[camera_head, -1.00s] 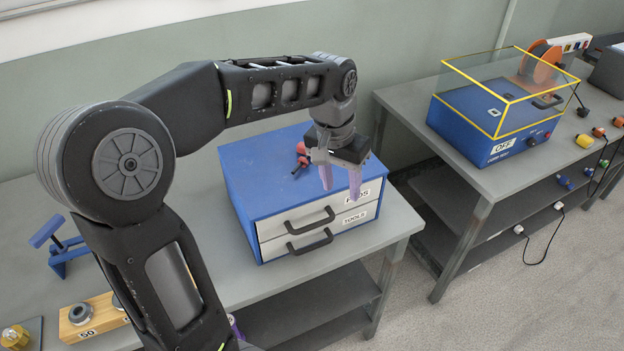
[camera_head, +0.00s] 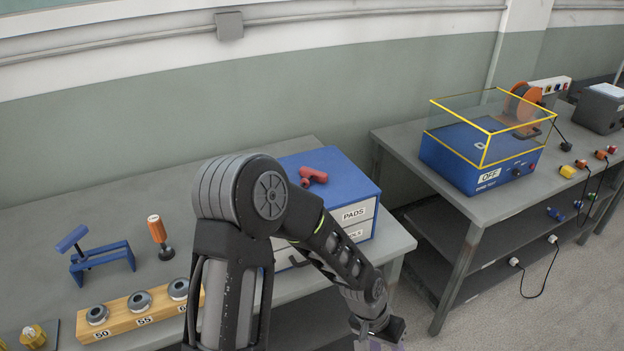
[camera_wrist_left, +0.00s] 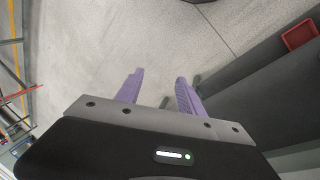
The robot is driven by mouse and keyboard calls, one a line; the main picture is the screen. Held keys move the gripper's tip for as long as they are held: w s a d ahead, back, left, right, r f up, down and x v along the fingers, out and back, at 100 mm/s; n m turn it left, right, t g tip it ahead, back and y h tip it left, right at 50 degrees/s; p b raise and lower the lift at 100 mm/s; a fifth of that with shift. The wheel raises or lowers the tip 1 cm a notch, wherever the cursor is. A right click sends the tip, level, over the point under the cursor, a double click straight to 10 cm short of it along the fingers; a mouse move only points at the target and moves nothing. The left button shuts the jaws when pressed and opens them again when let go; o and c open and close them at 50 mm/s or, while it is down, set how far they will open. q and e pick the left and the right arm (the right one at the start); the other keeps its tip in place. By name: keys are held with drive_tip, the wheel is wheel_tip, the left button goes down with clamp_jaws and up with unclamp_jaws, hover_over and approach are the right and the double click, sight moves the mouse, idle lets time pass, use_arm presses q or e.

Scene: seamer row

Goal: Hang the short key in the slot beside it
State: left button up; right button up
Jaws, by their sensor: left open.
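A red T-shaped piece (camera_head: 313,176) lies on top of the blue drawer cabinet (camera_head: 345,176); it may be the short key, but I cannot tell for sure. No slot can be made out beside it. My left gripper (camera_head: 384,345) is at the bottom edge of the head view, in front of the bench and well below the cabinet top. In the left wrist view its purple fingers (camera_wrist_left: 159,76) are apart with nothing between them, over the floor. My right gripper is not in view.
My left arm hides part of the cabinet's drawer fronts. A wooden block (camera_head: 128,320) with grey rings, a blue clamp-like stand (camera_head: 100,258) and an orange-handled tool (camera_head: 158,232) are on the bench at left. A second bench holds a glass-covered blue box (camera_head: 480,165). Grey floor lies between the benches.

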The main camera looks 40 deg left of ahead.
use_arm(q)
drive_tip(key=s+d+f, duration=0.3)
drive_tip(key=s+f, duration=0.4)
drive_tip(key=s, duration=0.1)
drive_tip(key=s+d+f+n+g, duration=0.1)
drive_tip(key=s+d+f, duration=0.3)
drive_tip(key=s, duration=0.5)
wheel_tip(320, 180, down, 3)
drive_tip(key=shift+s+d+r, duration=0.1)
drive_tip(key=shift+s+d, duration=0.05)
drive_tip(key=shift+s, duration=0.1)
